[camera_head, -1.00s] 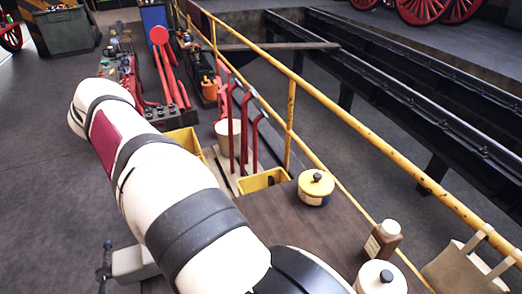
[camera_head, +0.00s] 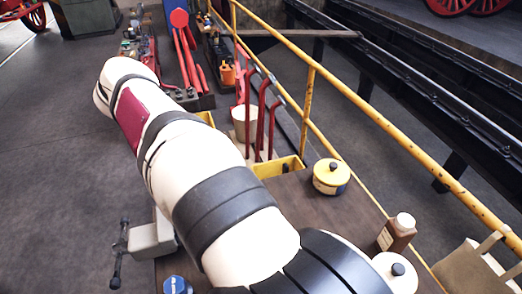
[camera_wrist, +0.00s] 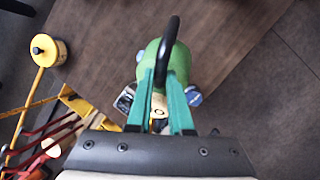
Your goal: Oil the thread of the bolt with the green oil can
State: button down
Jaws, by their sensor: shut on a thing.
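In the wrist view the green oil can (camera_wrist: 188,68) is held between the teal fingers of my gripper (camera_wrist: 161,82). Its black curved handle rises between the fingertips. The can is over the brown bench top (camera_wrist: 110,45), and I cannot tell whether it touches it. My arm hides the gripper and the can in the head view. I cannot make out the bolt or its thread in either view.
A grey vise (camera_head: 152,240) sits at the bench's left edge. A blue-topped thing (camera_head: 177,285), a yellow tin (camera_head: 331,177), a brown bottle (camera_head: 397,232) and a white lidded pot (camera_head: 397,272) stand on the bench. A yellow railing (camera_head: 307,100) runs along the right.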

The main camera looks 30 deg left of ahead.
jog(key=shift+s+d+f+y, duration=0.15)
jog(key=shift+d+f+y, duration=0.25)
jog(key=shift+f+y, duration=0.15)
